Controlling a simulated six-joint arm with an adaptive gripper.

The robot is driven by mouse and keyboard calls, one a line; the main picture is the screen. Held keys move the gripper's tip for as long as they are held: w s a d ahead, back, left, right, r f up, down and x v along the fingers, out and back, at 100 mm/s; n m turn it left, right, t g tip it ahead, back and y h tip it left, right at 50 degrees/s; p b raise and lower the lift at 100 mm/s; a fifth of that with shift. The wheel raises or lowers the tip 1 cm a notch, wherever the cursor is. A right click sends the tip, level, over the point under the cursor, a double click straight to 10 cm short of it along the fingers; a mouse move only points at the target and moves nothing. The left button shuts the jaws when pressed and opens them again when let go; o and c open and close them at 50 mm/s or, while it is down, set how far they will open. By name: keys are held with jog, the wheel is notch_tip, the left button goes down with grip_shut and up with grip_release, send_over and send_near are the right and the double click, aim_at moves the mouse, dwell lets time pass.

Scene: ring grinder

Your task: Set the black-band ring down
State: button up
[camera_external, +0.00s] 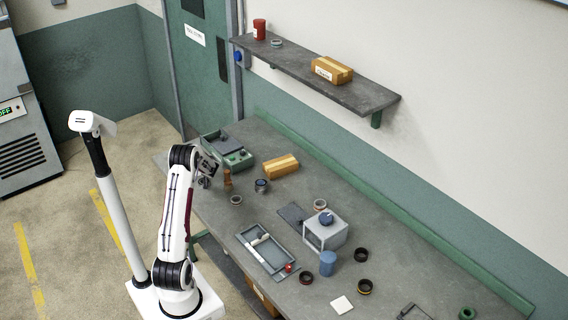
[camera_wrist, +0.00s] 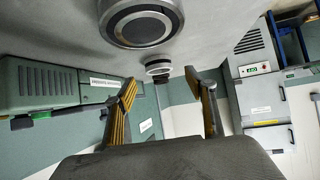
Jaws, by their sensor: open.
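My gripper (camera_external: 207,178) is at the left end of the bench, beside the green box. In the wrist view its two ribbed fingers stand apart with nothing between them (camera_wrist: 160,84). A banded light and dark ring (camera_wrist: 158,68) shows beyond the fingertips, apart from them. A larger round piece with a dark rim (camera_wrist: 142,24) is closer to the camera. In the external view a grey ring (camera_external: 236,200) and a dark ring with blue (camera_external: 261,186) lie right of my gripper. I cannot tell which ring is the black-band one.
A brown upright piece (camera_external: 227,180) and a green box (camera_external: 229,152) are close to my gripper. A yellow box (camera_external: 281,166), a grey tray (camera_external: 266,251) and a grey machine (camera_external: 325,232) stand further along. Dark rings (camera_external: 361,255) lie on the right.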

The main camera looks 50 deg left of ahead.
jog(key=shift+x, duration=2.45)
jog(key=c, duration=1.3)
jog(key=shift+w+r, duration=0.1)
jog(key=shift+c, duration=0.2)
notch_tip(320, 180, up, 10)
